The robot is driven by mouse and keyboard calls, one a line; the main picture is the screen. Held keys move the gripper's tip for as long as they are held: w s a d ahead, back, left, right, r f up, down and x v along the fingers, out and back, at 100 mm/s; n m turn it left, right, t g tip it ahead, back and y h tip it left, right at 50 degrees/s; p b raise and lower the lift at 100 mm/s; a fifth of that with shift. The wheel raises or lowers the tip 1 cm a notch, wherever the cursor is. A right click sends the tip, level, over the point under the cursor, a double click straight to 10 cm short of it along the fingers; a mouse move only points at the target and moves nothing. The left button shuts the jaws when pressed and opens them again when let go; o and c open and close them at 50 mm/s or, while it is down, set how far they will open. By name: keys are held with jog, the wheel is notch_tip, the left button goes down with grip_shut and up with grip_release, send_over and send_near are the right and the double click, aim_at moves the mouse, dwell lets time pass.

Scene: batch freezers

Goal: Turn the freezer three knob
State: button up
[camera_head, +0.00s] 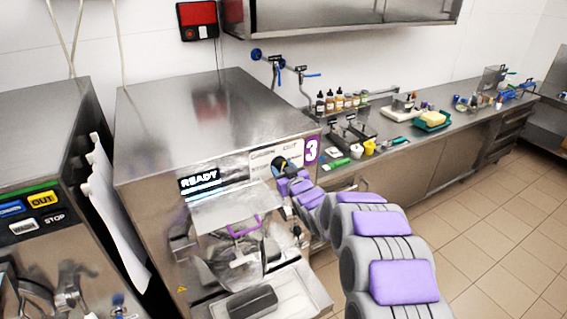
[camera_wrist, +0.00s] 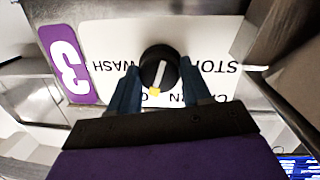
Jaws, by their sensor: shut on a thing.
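The freezer three (camera_head: 190,110) stands in the middle of the head view, with a purple "3" label (camera_head: 312,149) and a display reading "READY" (camera_head: 199,181). Its black round knob (camera_wrist: 159,70) with a white pointer line is on a white label plate (camera_wrist: 110,55) in the wrist view, where the picture is upside down. My gripper (camera_wrist: 157,88) has its two blue fingers on either side of the knob and is shut on it.
Another freezer (camera_head: 40,170) with wash, out and stop labels stands at the left. A steel counter (camera_head: 440,130) with bottles and trays runs to the right. A wall cabinet (camera_head: 340,15) hangs above. The tiled floor (camera_head: 500,230) at right is clear.

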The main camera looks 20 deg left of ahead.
jog(key=shift+r+m+p, duration=0.35)
jog(key=shift+m+p, duration=0.55)
jog(key=shift+p, duration=0.15)
jog(key=shift+w, duration=0.1)
jog(key=o, duration=1)
jog(key=shift+w+a+f, duration=0.1)
jog(key=shift+a+f, duration=0.1)
jog(key=shift+f, duration=0.05)
jog(key=shift+o, duration=0.2)
jog(key=shift+d, duration=0.15)
jog(key=b+v, duration=0.1)
jog(key=v, duration=1.6)
jog(key=shift+b, duration=0.4)
